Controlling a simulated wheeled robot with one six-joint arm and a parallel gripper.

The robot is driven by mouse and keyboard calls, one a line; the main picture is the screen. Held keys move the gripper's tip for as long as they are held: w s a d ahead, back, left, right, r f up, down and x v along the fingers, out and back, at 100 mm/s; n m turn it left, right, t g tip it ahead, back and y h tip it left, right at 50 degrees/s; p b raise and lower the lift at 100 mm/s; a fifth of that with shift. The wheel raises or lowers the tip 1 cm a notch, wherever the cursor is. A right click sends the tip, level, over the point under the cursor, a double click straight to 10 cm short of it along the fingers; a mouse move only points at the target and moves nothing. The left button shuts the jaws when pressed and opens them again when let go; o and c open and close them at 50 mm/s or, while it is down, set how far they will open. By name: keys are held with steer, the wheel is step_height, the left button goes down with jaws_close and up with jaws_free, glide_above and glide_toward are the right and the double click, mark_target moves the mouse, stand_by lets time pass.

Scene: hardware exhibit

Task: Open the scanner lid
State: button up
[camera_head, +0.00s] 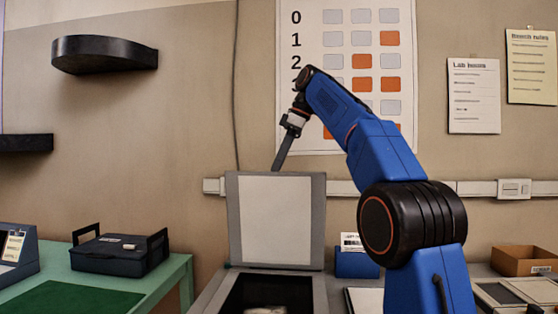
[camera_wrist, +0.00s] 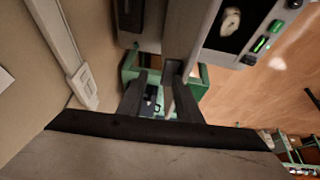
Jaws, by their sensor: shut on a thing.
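The scanner lid (camera_head: 275,220) stands nearly upright at the back of the scanner (camera_head: 213,292), its pale inner face toward the head camera. The open bed below is dark, with a pale object (camera_head: 265,308) partly cut off by the frame. My gripper (camera_head: 280,160) reaches down to the lid's top edge and is shut on it. In the wrist view the lid shows nearly edge-on (camera_wrist: 186,30), running up from between my fingers (camera_wrist: 165,100). The exact finger contact is hard to make out.
A green table (camera_head: 170,280) with a dark carrier (camera_head: 120,255) stands left. A blue box (camera_head: 355,262) sits right of the lid, and a cardboard box (camera_head: 525,260) lies far right. A wall rail (camera_head: 480,188) runs behind.

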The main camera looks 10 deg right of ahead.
steer(key=s+d+r, duration=0.2)
steer(key=s+d, duration=0.4)
steer(key=d, duration=0.5)
steer(key=shift+d+r, duration=0.3)
steer(key=shift+d, duration=0.1)
stand_by(0.3)
stand_by(0.4)
